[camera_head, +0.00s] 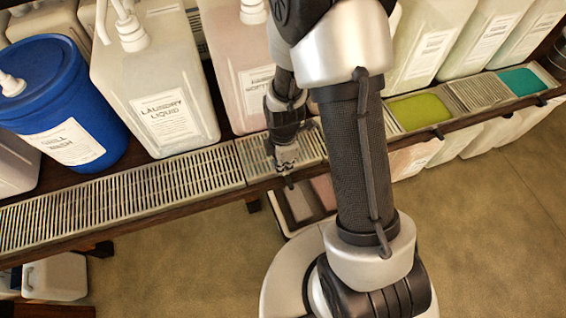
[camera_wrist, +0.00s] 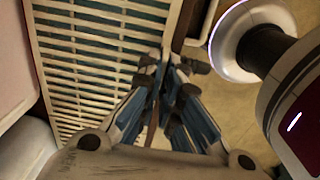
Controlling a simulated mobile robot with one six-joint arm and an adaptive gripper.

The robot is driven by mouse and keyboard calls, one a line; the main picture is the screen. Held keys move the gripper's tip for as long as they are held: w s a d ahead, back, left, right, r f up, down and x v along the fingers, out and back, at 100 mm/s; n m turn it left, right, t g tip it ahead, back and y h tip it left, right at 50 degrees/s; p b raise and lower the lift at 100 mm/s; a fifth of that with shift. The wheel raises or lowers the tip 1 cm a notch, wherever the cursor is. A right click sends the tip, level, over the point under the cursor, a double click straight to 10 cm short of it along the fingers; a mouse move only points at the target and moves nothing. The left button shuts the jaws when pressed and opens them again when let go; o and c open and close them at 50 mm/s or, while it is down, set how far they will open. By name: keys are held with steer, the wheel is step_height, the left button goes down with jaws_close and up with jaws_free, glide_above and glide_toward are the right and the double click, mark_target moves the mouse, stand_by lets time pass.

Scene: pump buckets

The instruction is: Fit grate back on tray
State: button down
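A slatted metal grate (camera_head: 258,158) lies at the shelf's front edge below my gripper, in line with the row of drip trays. It fills the left of the wrist view (camera_wrist: 85,40). My gripper (camera_head: 287,165) reaches down at its front edge. In the wrist view my fingertips (camera_wrist: 178,64) are drawn close together, with the grate's edge between them. The contact itself is partly hidden by the fingers. A tray with yellow-green liquid (camera_head: 418,112) is uncovered to the right, behind my arm. I cannot tell whether the held grate sits flat.
Another grate (camera_head: 478,93) and an open teal tray (camera_head: 522,81) lie further right. A long grate (camera_head: 120,198) runs left. A blue drum (camera_head: 55,100) and a laundry liquid jug (camera_head: 155,85) stand behind. The floor in front is mostly clear.

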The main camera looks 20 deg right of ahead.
steer(key=shift+f, duration=0.15)
steer(key=c, duration=1.7)
jaws_free()
step_height(320, 180, up, 12)
steer(key=shift+s+r, duration=0.1)
